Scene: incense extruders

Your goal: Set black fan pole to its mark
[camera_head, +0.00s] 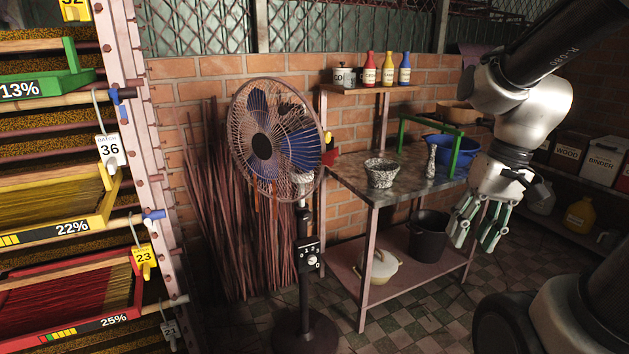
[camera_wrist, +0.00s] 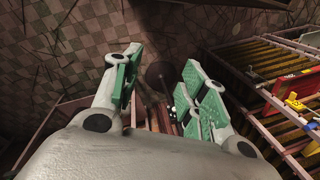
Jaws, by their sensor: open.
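A standing fan with a blue-bladed round cage (camera_head: 276,139) stands left of the middle in the head view. Its black fan pole (camera_head: 304,285) rises upright from a dark round base (camera_head: 306,334) on the floor. A black control box (camera_head: 308,254) with small white markings sits on the pole. I cannot make out a mark for certain. My gripper (camera_head: 474,240) is open and empty, fingers down, right of the fan and in front of the worktable. In the wrist view its green-padded fingers (camera_wrist: 160,68) are spread. A dark round shape between them may be the fan base.
A metal worktable (camera_head: 345,182) with a speckled pot (camera_head: 382,173) and blue bowl (camera_head: 455,148) stands between fan and gripper. A tray rack (camera_head: 130,130) with hanging tags is at left. Reddish sticks (camera_head: 220,220) lean behind the fan. Checkered floor (camera_head: 405,318) is clear in front.

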